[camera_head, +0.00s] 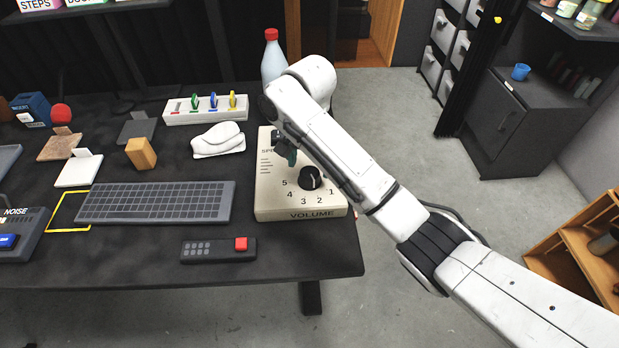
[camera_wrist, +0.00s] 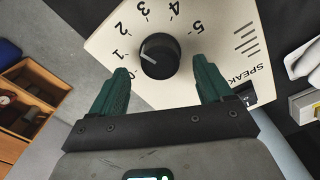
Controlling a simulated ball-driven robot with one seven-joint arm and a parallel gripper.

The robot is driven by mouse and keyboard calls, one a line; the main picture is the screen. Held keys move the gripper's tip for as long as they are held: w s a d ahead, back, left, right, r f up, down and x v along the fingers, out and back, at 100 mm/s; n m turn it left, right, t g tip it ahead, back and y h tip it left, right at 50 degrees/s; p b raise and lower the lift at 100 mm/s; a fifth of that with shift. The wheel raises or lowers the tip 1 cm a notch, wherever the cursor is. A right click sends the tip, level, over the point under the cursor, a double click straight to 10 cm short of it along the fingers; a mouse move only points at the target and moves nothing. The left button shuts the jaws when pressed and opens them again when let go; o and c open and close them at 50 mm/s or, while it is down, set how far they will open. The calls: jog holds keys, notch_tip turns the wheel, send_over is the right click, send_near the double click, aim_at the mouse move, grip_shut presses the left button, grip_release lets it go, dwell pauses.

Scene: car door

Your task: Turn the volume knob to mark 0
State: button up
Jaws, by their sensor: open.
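The volume knob (camera_head: 310,177) is a round black dial on a cream speaker box (camera_head: 272,208) marked VOLUME. In the wrist view the knob (camera_wrist: 165,58) has a white pointer line aimed at about mark 1. Marks 1 to 5 run around it; the 0 is partly hidden beside the left finger. My gripper (camera_wrist: 162,66) is open, its green fingers on either side of the knob with gaps between. I cannot tell how far above the panel the fingertips are. In the head view my gripper (camera_head: 286,150) is partly hidden by my arm, over the box's upper part.
A keyboard (camera_head: 155,202) and a remote with a red button (camera_head: 218,250) lie left of the box. A white bottle (camera_head: 273,60) with a red cap stands behind it. The table's right edge is close to the box.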

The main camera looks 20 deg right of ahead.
aim_at(310, 173)
jog(key=shift+f, duration=1.85)
jog(key=shift+c, duration=0.3)
jog(key=c, duration=1)
